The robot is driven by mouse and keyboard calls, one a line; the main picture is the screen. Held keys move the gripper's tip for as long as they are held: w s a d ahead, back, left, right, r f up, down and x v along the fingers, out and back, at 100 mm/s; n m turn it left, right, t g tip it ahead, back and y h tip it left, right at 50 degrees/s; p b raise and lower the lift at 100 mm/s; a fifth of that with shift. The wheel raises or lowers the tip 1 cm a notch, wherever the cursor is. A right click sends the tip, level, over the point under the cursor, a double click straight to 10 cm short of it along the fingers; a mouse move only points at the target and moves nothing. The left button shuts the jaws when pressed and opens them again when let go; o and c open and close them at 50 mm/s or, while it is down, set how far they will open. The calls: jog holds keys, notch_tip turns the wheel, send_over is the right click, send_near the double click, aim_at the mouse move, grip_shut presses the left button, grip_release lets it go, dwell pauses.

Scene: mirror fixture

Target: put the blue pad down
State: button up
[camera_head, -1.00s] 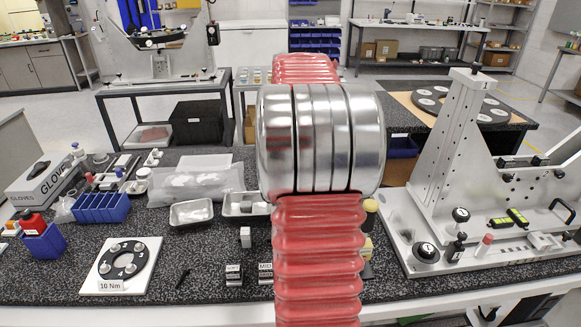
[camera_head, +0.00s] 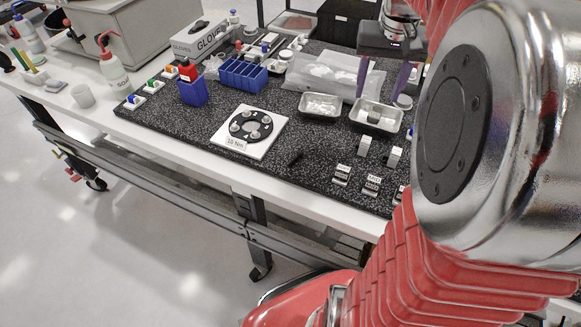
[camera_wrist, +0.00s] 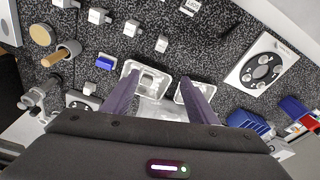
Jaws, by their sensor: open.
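A small blue pad (camera_wrist: 106,62) lies on the dark speckled bench top, beside a metal tray (camera_wrist: 133,70) in the wrist view. In the head view only a sliver of blue (camera_head: 409,134) shows there, partly hidden by my arm. My gripper (camera_head: 380,93) points down over the metal trays with its purple fingers spread and nothing between them. In the wrist view my gripper (camera_wrist: 160,88) is also open, its fingers apart over the two trays. The blue pad is outside the fingers, to their left in that view.
A second metal tray (camera_head: 320,107) stands beside the first, which holds a small grey piece. Small metal blocks (camera_head: 364,145) stand in front. A white plate (camera_head: 248,131) with a black ring, marked 10 Nm, and a blue bin (camera_head: 243,74) are further left.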

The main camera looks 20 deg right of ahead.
jog(key=s+a+f+n+t, duration=0.1)
jog(key=s+a+n, duration=0.1)
jog(key=a, duration=0.6)
jog(key=s+a+f+n+t, duration=0.1)
jog(key=s+a, duration=0.3)
jog(key=a, duration=0.5)
jog(key=s+a+f+n+t+y, duration=0.1)
jog(key=s+a+f+n+t, duration=0.1)
jog(key=a, duration=0.6)
jog(key=shift+s+a+f+n, duration=0.25)
jog(key=shift+s+n, duration=0.55)
jog(key=shift+s, duration=0.2)
jog(key=shift+c, duration=0.5)
